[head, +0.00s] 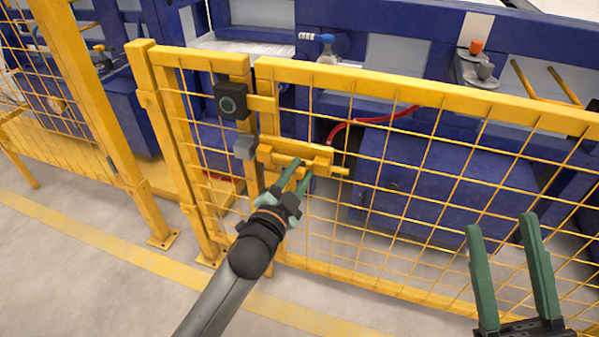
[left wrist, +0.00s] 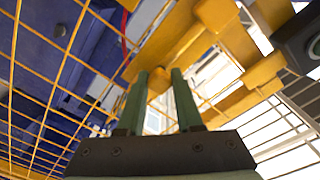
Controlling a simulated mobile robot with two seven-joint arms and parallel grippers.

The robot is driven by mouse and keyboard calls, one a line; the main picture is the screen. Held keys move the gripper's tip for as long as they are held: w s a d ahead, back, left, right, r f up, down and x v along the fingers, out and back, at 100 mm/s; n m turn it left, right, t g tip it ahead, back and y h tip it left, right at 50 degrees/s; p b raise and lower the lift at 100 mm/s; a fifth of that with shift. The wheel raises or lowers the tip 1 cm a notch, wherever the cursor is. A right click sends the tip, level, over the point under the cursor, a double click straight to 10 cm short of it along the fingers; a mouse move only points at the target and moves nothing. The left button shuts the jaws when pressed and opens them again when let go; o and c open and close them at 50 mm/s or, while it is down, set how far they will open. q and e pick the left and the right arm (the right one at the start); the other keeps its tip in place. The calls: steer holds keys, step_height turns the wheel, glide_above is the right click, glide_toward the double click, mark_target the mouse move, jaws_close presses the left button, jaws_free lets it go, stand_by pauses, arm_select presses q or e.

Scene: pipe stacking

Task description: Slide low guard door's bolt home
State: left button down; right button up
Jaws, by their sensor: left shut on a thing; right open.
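The low guard door (head: 375,84) is a yellow mesh panel, standing in line with a narrower yellow panel on its left. Its yellow bolt (head: 340,171) lies roughly level near the door's left edge, with its rod sticking out to the right. A grey block (head: 244,147) sits just left of the bolt's mount; I cannot tell whether the rod enters it. My left gripper (head: 295,171) is shut on the bolt's handle, which shows yellow between the fingers in the left wrist view (left wrist: 158,79). My right gripper (head: 501,224) is open and empty in front of the mesh.
Blue machinery (head: 410,185) and a red hose (head: 385,118) stand behind the mesh. A yellow post (head: 85,90) rises at left. The grey floor (head: 90,270) in front is clear.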

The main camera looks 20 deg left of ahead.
mark_target(279, 159)
arm_select(q)
steer(key=a+p, duration=0.3)
steer(key=a, duration=0.2)
steer(key=shift+w+a, duration=0.1)
steer(key=shift+a, duration=0.4)
arm_select(e)
steer(key=r, duration=0.4)
steer(key=shift+s+d, duration=0.15)
steer(key=shift+d, duration=0.05)
arm_select(q)
steer(key=c, duration=0.6)
jaws_free()
steer(key=shift+s, duration=0.4)
steer(key=s+p, duration=0.1)
steer(key=s, duration=0.3)
steer(key=s+p, duration=0.1)
steer(key=s, duration=0.2)
steer(key=s+a, duration=0.1)
steer(key=s, duration=0.3)
steer(key=shift+s+p, duration=0.35)
steer(key=shift+p, duration=0.05)
arm_select(e)
step_height(279, 159, up, 3)
steer(key=shift+d+f+n, duration=0.1)
steer(key=shift+f+n, duration=0.05)
steer(key=shift+n, duration=0.15)
